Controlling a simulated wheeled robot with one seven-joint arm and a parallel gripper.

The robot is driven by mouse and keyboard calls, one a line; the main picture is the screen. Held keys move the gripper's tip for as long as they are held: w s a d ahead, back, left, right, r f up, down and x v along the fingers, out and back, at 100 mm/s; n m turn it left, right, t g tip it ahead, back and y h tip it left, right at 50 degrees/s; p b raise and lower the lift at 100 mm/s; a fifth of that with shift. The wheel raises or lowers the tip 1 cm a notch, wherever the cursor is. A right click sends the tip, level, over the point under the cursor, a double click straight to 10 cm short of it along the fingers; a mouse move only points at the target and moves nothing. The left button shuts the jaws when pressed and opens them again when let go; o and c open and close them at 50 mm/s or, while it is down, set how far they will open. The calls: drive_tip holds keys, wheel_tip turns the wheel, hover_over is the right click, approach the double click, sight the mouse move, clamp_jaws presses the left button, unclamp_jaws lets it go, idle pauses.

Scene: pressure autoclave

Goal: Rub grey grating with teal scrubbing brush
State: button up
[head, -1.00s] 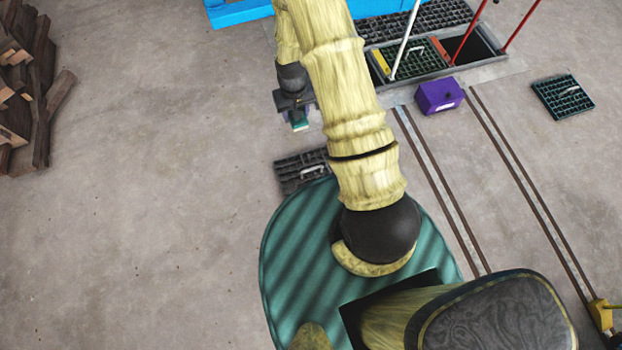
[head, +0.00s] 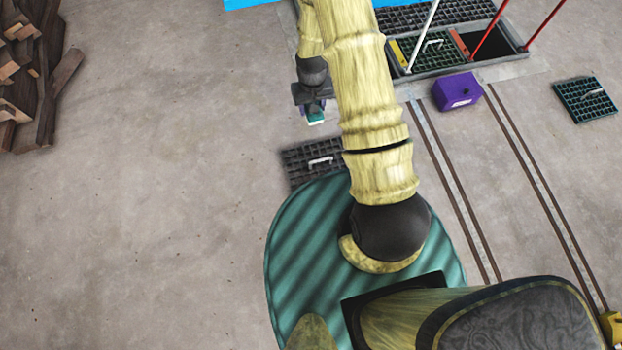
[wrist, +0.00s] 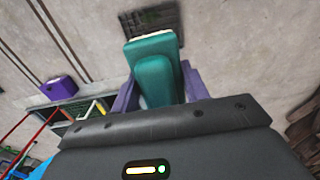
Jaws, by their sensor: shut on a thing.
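My gripper (head: 314,108) is shut on the teal scrubbing brush (wrist: 155,75), which sits between the purple fingers in the wrist view. In the head view only a small part of the brush (head: 315,117) shows below the gripper, with a pale edge. A grey grating (head: 311,168) with a white handle lies on the floor close to my base, just below the brush in the head view and partly behind my arm. It also shows as a dark grid beyond the brush in the wrist view (wrist: 152,19). Brush and grating appear apart.
A floor channel at the back holds a dark green grating (head: 440,52) beside an open pit (head: 490,42), with red and white poles. A purple box (head: 457,92) and a teal grating (head: 585,100) lie to the right. Wood (head: 30,75) is piled left. The floor at left is clear.

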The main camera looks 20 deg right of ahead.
wheel_tip(320, 180, down, 59)
drive_tip(key=n+b, duration=0.1)
drive_tip(key=b, duration=4.2)
drive_tip(key=shift+s+a+f, duration=0.15)
drive_tip(key=shift+a, duration=0.05)
